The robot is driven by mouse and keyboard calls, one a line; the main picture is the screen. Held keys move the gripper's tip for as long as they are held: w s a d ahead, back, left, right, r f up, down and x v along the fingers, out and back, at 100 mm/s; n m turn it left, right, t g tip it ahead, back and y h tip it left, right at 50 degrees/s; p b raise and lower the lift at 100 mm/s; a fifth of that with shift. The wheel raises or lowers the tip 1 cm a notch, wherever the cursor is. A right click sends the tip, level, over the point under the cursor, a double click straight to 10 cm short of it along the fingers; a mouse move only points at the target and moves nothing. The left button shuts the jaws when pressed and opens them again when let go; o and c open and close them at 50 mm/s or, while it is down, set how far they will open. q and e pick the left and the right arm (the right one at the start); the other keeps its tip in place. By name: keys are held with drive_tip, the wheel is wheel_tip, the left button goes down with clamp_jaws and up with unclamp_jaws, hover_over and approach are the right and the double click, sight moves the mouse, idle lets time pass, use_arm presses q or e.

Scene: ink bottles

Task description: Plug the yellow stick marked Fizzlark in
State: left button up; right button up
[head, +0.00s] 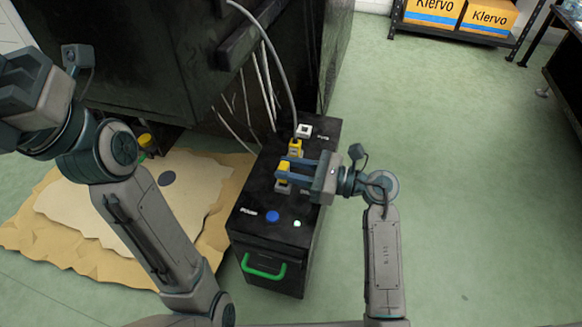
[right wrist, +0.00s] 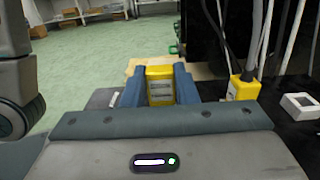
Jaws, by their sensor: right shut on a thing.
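The yellow stick (head: 284,167) is upright between the fingers of my right gripper (head: 284,171), which is shut on it, over the top of the black box (head: 262,245). In the right wrist view the yellow stick (right wrist: 160,85) shows a label too small to read. A pale grey piece (head: 283,187) shows just below it; I cannot tell whether the stick sits in a socket. A second yellow plug (head: 296,147) with a grey cable stands just behind; it also shows in the right wrist view (right wrist: 243,88). My left gripper (head: 20,85) is at the upper left, its fingertips out of frame.
A white square socket (head: 304,130) is at the box's far end. A blue button (head: 272,216) and a small lit button (head: 297,223) are at its near end, above a green handle (head: 263,268). A dark cabinet stands behind. Brown paper (head: 60,255) lies at left. Floor at right is clear.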

drive_tip(key=shift+f+b, duration=0.35)
drive_tip(key=shift+f, duration=0.45)
idle(1.4)
drive_tip(key=o, duration=1.5)
